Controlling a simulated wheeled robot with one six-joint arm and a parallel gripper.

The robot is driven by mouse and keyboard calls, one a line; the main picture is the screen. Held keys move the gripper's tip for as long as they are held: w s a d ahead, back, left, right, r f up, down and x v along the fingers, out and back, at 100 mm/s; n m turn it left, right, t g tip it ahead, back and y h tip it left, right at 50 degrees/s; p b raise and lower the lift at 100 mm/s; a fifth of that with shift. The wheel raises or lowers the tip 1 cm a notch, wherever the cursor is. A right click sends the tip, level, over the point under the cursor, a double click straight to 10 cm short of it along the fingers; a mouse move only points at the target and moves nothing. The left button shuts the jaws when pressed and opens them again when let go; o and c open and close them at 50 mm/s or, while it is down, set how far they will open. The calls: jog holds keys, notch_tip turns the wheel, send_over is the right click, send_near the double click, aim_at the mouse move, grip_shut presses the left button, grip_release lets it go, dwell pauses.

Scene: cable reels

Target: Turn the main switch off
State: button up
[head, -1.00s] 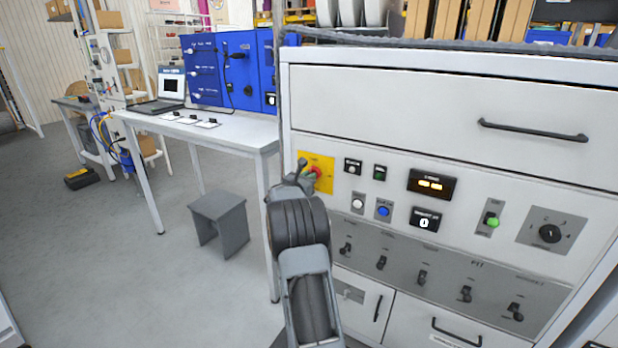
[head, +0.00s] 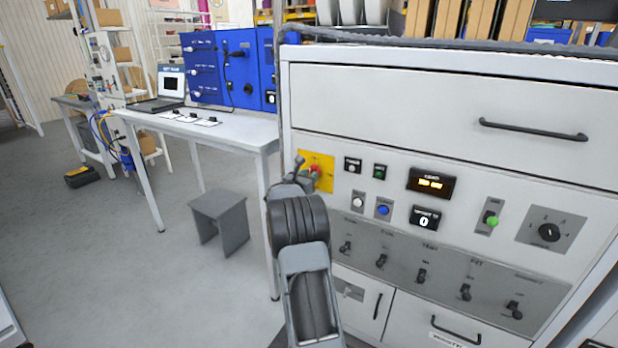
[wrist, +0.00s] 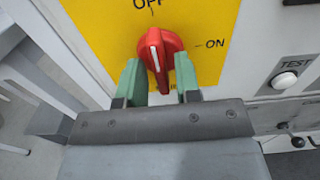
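The main switch is a red rotary knob (wrist: 160,55) on a yellow plate (wrist: 212,20). In the wrist view its white mark points up, close to the OFF label; ON is printed to its right. The knob also shows small in the head view (head: 315,170), on the yellow plate (head: 325,159), partly hidden by my gripper (head: 300,170). In the wrist view the two green fingers of my gripper (wrist: 159,83) stand on either side of the knob's lower part. They look a little apart from its grip bar; whether either touches it is unclear.
Buttons, a green-lit knob (head: 491,221), a dial (head: 549,232) and a row of toggle switches (head: 422,275) lie right of and below the plate. A white TEST button (wrist: 285,80) is close by. A grey stool (head: 219,219) and white bench (head: 198,129) stand left.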

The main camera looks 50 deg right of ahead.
jog(key=shift+o, duration=0.5)
jog(key=shift+a, duration=0.1)
jog(key=b+v, duration=0.1)
jog(key=v, duration=1.2)
jog(key=shift+a+b, duration=0.35)
jog(key=shift+s, duration=0.1)
